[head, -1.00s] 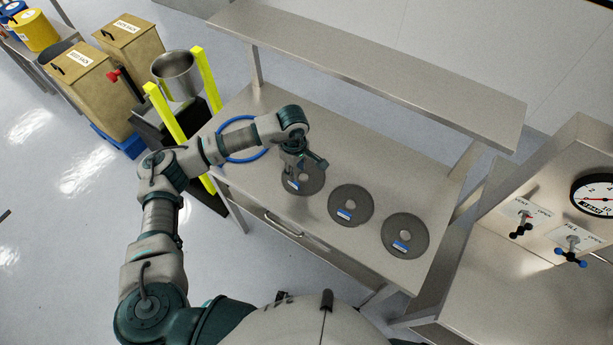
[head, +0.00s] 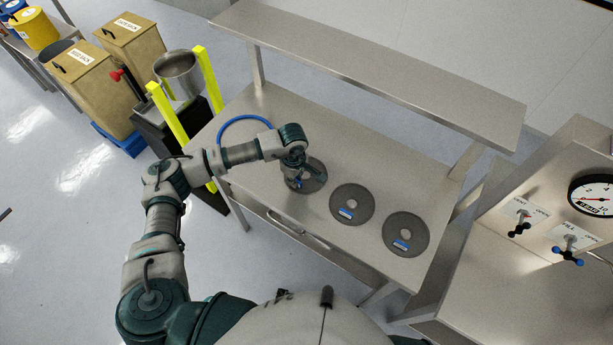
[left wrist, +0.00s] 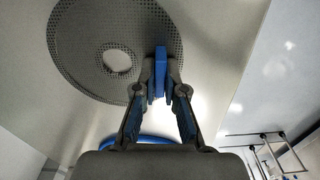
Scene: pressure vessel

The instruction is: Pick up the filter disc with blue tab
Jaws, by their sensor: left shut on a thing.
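Three round grey mesh filter discs with centre holes and blue tabs lie in a row on the steel table (head: 350,140). My left gripper (head: 299,183) is over the near side of the leftmost disc (head: 315,170), partly hiding it in the head view. In the left wrist view my left gripper (left wrist: 160,85) is shut on the upright blue tab (left wrist: 160,62) of that filter disc (left wrist: 75,45). The middle disc (head: 351,212) and the right disc (head: 405,240) lie apart from it. My right gripper is not in view.
A blue ring (head: 235,122) lies behind my left forearm. A raised shelf (head: 370,65) runs along the table's back. A metal pot (head: 178,72) with yellow posts stands at left. A panel with a pressure gauge (head: 597,195) and valves stands at right.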

